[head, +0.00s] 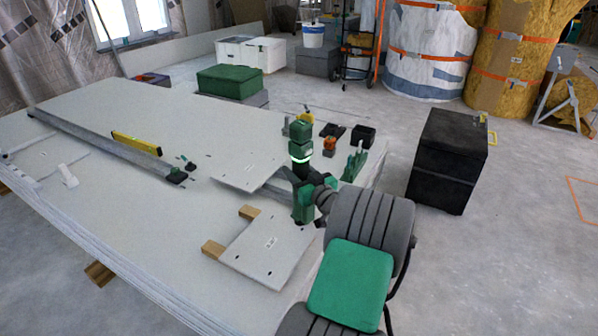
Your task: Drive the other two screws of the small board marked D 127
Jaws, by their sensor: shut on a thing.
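The small pale board (258,254) lies at the near right end of the large panel stack, with wooden blocks showing from under its left and far edges. It bears a small mark too small to read and a few dark spots, likely screws or holes. My gripper (304,196) is over the board's right far corner, shut on an upright green tool (304,210). The tool's lower end is by that corner; I cannot tell whether it touches a screw.
A second pale board (248,170) lies just beyond. A yellow level (136,143) and a long metal rail (100,143) are at the left. Small dark trays (363,136) stand behind my gripper. A black case (448,160) stands on the floor at the right, with clear floor around it.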

